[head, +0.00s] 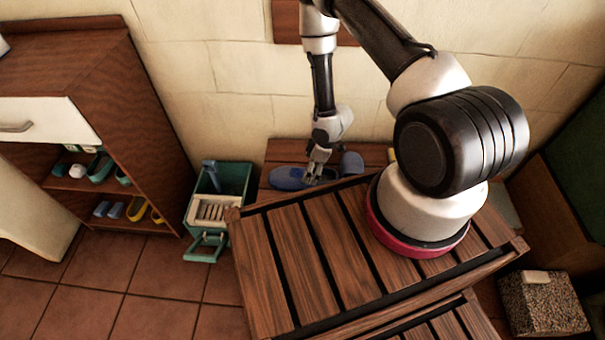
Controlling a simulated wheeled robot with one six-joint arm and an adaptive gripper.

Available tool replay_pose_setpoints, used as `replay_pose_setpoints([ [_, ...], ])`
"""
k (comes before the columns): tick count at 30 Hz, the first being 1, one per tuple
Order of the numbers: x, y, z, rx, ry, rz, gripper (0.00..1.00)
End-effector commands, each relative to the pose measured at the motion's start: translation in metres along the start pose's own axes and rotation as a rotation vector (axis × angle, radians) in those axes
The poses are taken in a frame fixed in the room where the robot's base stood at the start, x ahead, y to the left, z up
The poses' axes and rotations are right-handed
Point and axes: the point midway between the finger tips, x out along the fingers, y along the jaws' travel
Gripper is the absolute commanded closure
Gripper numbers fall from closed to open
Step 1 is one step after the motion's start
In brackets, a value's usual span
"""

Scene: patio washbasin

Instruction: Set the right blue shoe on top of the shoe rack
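A blue shoe (289,178) with a greyish opening lies on a low wooden surface (284,151) against the back wall. Its toe points left. A second blue-grey shoe-like piece (351,161) is just to the right, partly hidden. My gripper (317,170) points down at the opening end of the first shoe, between the two pieces. The fingers are small here, and I cannot tell whether they are open, or touching or gripping the shoe. I cannot tell for certain whether the low wooden surface is the shoe rack.
A wooden cabinet (148,115) at left has open shelves with several shoes and a white drawer (42,122). A green bin (234,178) with a brush stands beside the low wooden surface. A speckled block (541,304) is at lower right. Tiled floor shows at lower left.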

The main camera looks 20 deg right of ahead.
Motion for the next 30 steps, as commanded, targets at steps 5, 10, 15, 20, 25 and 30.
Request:
replay_pose_setpoints([
  [5,0.002,0.008,-0.022,-0.062,0.09,0.035,0.0],
  [10,0.02,0.008,-0.024,-0.073,0.091,0.037,0.0],
  [15,0.043,0.009,-0.025,-0.073,0.09,0.037,0.0],
  [20,0.068,0.009,-0.027,-0.072,0.09,0.037,0.0],
  [25,0.077,0.01,-0.028,-0.071,0.09,0.038,0.0],
  [30,0.077,0.01,-0.028,-0.07,0.089,0.038,0.02],
])
